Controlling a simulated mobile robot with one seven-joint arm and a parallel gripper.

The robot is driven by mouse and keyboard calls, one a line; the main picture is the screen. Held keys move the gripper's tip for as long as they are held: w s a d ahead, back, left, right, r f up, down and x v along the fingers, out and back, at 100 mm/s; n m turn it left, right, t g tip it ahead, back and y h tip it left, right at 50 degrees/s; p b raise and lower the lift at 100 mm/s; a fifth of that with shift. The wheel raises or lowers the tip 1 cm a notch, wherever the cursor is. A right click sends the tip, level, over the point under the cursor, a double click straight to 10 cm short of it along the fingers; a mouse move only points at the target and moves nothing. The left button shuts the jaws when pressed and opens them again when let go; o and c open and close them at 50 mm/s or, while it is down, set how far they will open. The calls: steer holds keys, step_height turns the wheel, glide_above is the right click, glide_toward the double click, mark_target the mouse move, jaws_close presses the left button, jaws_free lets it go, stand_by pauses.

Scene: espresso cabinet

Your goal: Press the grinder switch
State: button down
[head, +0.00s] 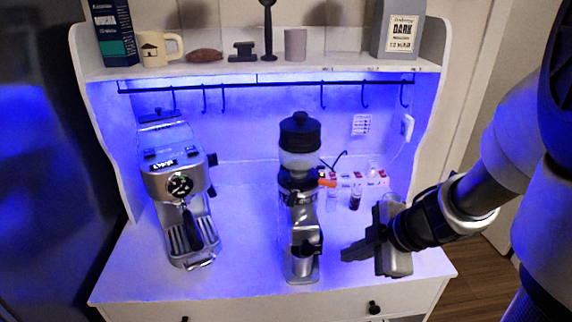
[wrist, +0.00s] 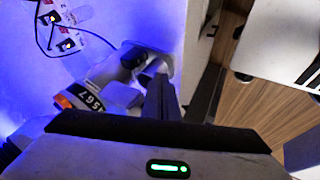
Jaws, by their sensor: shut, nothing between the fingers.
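The grinder (head: 299,205) stands near the middle of the cabinet counter, silver with a black-lidded hopper on top. My gripper (head: 347,252) is to the right of its lower body, with its fingers pointing left towards it; a gap shows between them in the head view. The fingers are shut and empty. In the wrist view, the fingers (wrist: 160,97) overlap part of the grinder (wrist: 119,95), which shows an orange-edged number scale. I cannot make out the grinder switch for certain, nor tell contact from the wrist view.
A silver espresso machine (head: 178,190) stands on the left of the counter. A power strip (head: 360,179) with plugs and cords lies behind my gripper. Hooks hang from a rail (head: 265,86) under the shelf, which bears a mug (head: 153,49) and boxes. The counter's front centre-left is clear.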

mark_target(318, 248)
steer(key=shift+s+a+f, duration=0.1)
steer(key=shift+s, duration=0.15)
steer(key=b+x, duration=0.5)
steer(key=x, duration=0.4)
steer(key=shift+f, duration=0.4)
steer(key=w, duration=0.3)
steer(key=shift+w+a+f, duration=0.15)
steer(key=shift+f, duration=0.1)
steer(key=shift+w+b, duration=0.3)
steer(key=shift+w, duration=0.25)
steer(key=shift+w+f, duration=0.1)
